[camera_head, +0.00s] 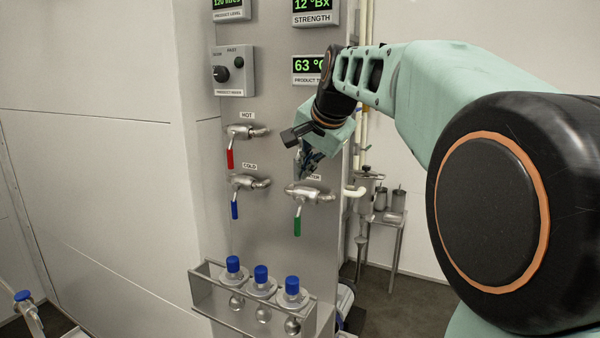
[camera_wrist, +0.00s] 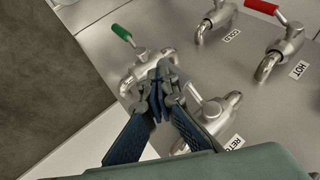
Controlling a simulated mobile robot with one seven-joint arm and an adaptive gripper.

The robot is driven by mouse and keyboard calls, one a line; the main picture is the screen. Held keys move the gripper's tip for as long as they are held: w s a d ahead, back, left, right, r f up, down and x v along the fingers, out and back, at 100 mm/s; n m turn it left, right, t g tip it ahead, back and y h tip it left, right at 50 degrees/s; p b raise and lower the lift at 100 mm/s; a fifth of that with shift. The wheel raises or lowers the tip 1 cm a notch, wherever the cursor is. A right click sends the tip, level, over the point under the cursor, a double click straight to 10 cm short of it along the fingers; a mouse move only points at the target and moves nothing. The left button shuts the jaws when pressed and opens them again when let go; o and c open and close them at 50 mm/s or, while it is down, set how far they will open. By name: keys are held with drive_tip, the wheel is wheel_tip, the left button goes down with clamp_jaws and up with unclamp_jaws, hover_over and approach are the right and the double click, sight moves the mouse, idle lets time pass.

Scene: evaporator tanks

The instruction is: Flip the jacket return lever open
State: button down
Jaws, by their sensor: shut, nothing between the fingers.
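The jacket return valve (camera_wrist: 213,118) shows in the wrist view as a silver body and pipe elbow beside a partly cut label that begins "RETU". In the head view my gripper (camera_head: 306,168) points down close to the panel, above the green-handled valve, and covers the return valve's place. I cannot tell whether the fingers touch anything.
The green-handled valve (camera_head: 302,193) is just below my gripper. The hot valve with a red lever (camera_head: 230,158) and the cold valve with a blue lever (camera_head: 235,208) are to the left. A rack (camera_head: 245,300) with blue-capped bottles projects below. White pipes run at the panel's right edge.

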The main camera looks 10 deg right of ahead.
drive_tip(key=shift+a+f+b, duration=0.15)
drive_tip(key=shift+f+b, duration=0.05)
drive_tip(key=shift+b, duration=0.4)
drive_tip(key=w+a+r+m+t+y+b, duration=0.2)
drive_tip(key=w+a+m+t+y+b, duration=0.1)
drive_tip(key=b, duration=1.9)
drive_tip(key=shift+w+a+r+m+t+y+b, duration=0.2)
drive_tip(key=shift+w+a+m+t+y+b, duration=0.35)
drive_tip(key=shift+a+t+y, duration=1.2)
drive_tip(key=shift+w+d+t, duration=0.2)
drive_tip(key=shift+d+t, duration=0.05)
drive_tip(key=shift+t, duration=0.3)
drive_tip(key=shift+f, duration=0.1)
